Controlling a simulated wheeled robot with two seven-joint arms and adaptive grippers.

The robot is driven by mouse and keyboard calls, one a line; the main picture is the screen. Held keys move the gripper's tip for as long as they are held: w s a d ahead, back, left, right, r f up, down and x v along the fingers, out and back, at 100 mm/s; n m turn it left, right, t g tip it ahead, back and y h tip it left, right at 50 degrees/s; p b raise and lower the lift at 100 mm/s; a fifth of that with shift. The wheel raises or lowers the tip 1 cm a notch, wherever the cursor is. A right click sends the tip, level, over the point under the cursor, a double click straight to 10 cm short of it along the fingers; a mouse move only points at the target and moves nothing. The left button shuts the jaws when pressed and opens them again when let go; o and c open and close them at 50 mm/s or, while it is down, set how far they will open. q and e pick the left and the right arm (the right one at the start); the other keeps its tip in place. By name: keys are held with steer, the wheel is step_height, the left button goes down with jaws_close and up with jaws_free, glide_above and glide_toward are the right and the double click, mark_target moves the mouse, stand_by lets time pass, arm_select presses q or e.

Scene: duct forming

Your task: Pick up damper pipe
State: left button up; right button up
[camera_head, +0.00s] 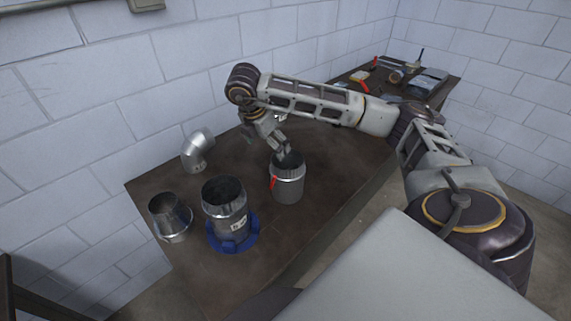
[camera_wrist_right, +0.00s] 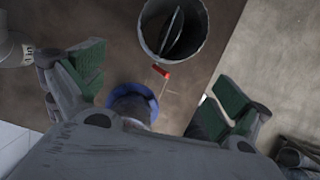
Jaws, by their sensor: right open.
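The damper pipe (camera_head: 288,185) is a short grey metal cylinder with a red handle on its side. It stands upright on the dark table, and its open top faces up. The right wrist view shows its mouth with a plate inside (camera_wrist_right: 172,28) and the red handle (camera_wrist_right: 161,72). My right gripper (camera_head: 284,150) is at the pipe's far rim in the head view. I cannot tell whether a finger touches the rim. My left gripper is out of view.
Left of the damper pipe, a taller pipe (camera_head: 226,208) stands in a blue ring base (camera_head: 233,243). A tapered duct piece (camera_head: 171,218) and a metal elbow (camera_head: 197,150) are farther left. Tools lie at the table's far end (camera_head: 400,75). A white brick wall is behind.

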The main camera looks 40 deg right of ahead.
steer(key=d+r, duration=0.1)
steer(key=d+m+h, duration=0.1)
steer(key=d, duration=0.1)
steer(key=shift+s+r, duration=0.1)
steer(key=shift+r, duration=0.25)
steer(key=shift+f, duration=0.15)
steer(key=b+x, duration=0.3)
steer(key=x, duration=0.5)
steer(key=shift+f, duration=0.2)
stand_by(0.5)
steer(key=shift+d, duration=0.15)
stand_by(0.3)
